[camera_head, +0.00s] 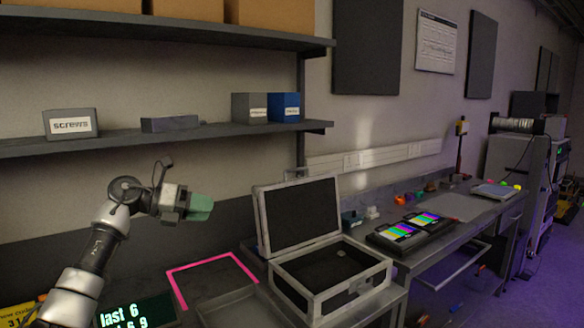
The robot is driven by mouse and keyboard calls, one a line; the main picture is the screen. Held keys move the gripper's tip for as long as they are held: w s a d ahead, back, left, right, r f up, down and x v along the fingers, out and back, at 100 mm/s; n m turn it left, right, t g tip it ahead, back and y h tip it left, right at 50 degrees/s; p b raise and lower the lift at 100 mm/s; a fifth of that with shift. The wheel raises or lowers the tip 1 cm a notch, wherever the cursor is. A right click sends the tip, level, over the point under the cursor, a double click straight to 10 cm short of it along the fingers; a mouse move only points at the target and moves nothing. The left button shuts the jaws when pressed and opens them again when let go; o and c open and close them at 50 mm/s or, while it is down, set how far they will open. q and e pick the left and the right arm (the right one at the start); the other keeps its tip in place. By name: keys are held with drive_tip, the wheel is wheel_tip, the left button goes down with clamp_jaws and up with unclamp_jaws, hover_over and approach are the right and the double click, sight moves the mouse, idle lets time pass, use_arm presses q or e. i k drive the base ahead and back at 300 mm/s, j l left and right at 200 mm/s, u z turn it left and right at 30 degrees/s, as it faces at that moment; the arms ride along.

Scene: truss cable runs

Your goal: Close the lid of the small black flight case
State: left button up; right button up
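The small black flight case (333,283) stands on the bench at the lower middle, with pale metal edges. Its lid (300,214) is open and stands up at the back, leaning slightly. The inside is dark, with a small object on its floor that I cannot make out. My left gripper (201,207) has green fingertips and hangs in the air to the left of the lid, apart from it. The fingers overlap in this view, so their gap does not show. My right gripper is not in view.
A pink-framed rectangle (213,279) and a grey tray (243,308) lie left of the case. A device with color-bar screens (414,230) sits to its right. A shelf (150,137) with boxes is above my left arm.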

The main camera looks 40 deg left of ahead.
sight(293, 214)
drive_tip(key=i+j, duration=0.85)
drive_tip(key=i, duration=0.1)
